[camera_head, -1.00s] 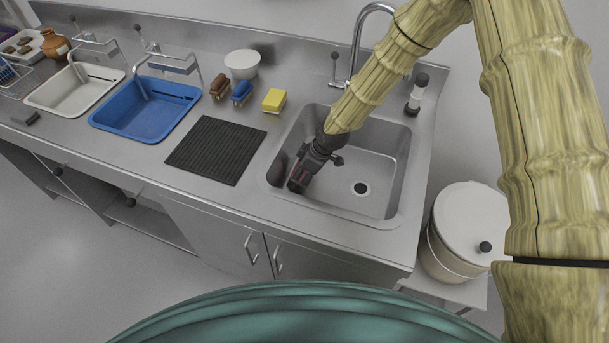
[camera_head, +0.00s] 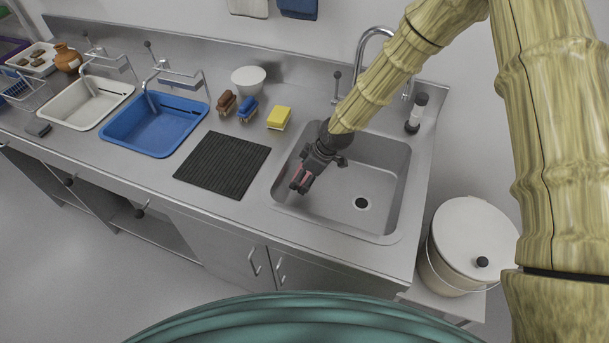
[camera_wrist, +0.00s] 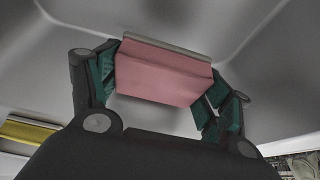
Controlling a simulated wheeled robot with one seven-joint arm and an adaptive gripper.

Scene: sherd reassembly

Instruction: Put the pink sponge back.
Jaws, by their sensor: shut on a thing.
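The pink sponge (camera_wrist: 163,75), with a grey layer along one edge, is between the fingers of my gripper (camera_wrist: 160,92) in the wrist view. The fingers are shut on its two ends. In the head view my gripper (camera_head: 302,182) is over the left part of the steel sink (camera_head: 340,205), with the pink sponge (camera_head: 298,184) partly hidden between its fingers. I cannot tell how high the sponge is above the sink floor.
A yellow sponge (camera_head: 279,118), blue brush (camera_head: 247,109), brown brush (camera_head: 226,103) and white bowl (camera_head: 249,80) stand behind the sink's left side. A black ribbed mat (camera_head: 222,165) lies left of the sink. The tap (camera_head: 360,50) rises behind it.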

